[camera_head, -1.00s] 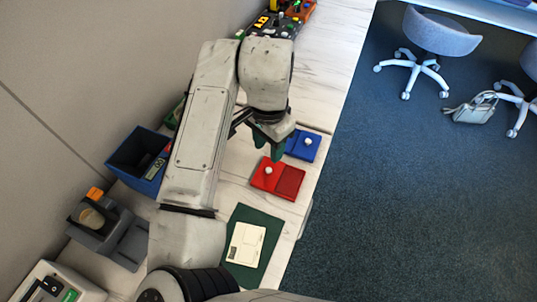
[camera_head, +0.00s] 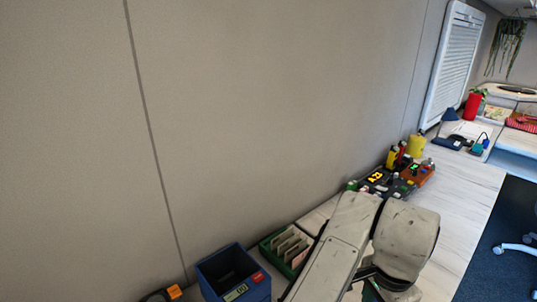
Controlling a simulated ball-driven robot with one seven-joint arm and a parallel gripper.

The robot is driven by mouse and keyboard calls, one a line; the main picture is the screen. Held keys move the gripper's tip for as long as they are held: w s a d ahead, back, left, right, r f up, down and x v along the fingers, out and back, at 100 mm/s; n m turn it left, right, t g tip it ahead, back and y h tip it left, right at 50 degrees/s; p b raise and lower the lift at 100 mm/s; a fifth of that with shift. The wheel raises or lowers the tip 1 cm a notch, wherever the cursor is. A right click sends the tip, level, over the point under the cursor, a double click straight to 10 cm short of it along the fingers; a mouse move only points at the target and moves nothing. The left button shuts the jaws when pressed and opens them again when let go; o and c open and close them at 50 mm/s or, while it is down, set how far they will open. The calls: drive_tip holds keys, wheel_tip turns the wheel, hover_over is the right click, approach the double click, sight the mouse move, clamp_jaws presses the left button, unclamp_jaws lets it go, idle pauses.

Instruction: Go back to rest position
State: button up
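My arm reaches up from the bottom of the head view over the white counter. My gripper (camera_head: 372,290) is at the bottom edge, below the wrist, mostly cut off by the frame and hidden by my own arm. Whether its fingers are apart or together does not show. No held object is visible.
A dark blue bin (camera_head: 232,274) and a green rack (camera_head: 287,249) stand along the wall, left of my arm. A dark device with lit orange digits (camera_head: 376,177) and yellow bottles (camera_head: 416,145) stand beyond it. The counter (camera_head: 462,190) is clear to the right.

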drive_tip(key=s+d+f+n+t+h, duration=0.1)
drive_tip(key=s+d+n+h, duration=0.15)
drive_tip(key=d, duration=0.55)
drive_tip(key=s+d+f+n+t+h, duration=0.2)
drive_tip(key=d+n, duration=0.2)
drive_tip(key=d, duration=0.4)
drive_tip(key=s+a+f+n+g+y, duration=0.1)
drive_tip(key=s+a+f+n, duration=0.1)
drive_tip(key=s+f, duration=0.3)
drive_tip(key=s+a+f+n+y+p, duration=0.1)
drive_tip(key=s+a+f+n+y, duration=0.1)
drive_tip(key=s, duration=0.6)
drive_tip(key=s+a+f+n+g+y, duration=0.1)
drive_tip(key=s+a+f+n+y, duration=0.1)
drive_tip(key=s+a+f+n, duration=0.2)
drive_tip(key=s+a+f, duration=0.2)
drive_tip(key=a+f, duration=0.1)
drive_tip(key=shift+s+a+f+g, duration=0.2)
drive_tip(key=shift+a+f+g, duration=0.05)
drive_tip(key=shift+f+g, duration=0.05)
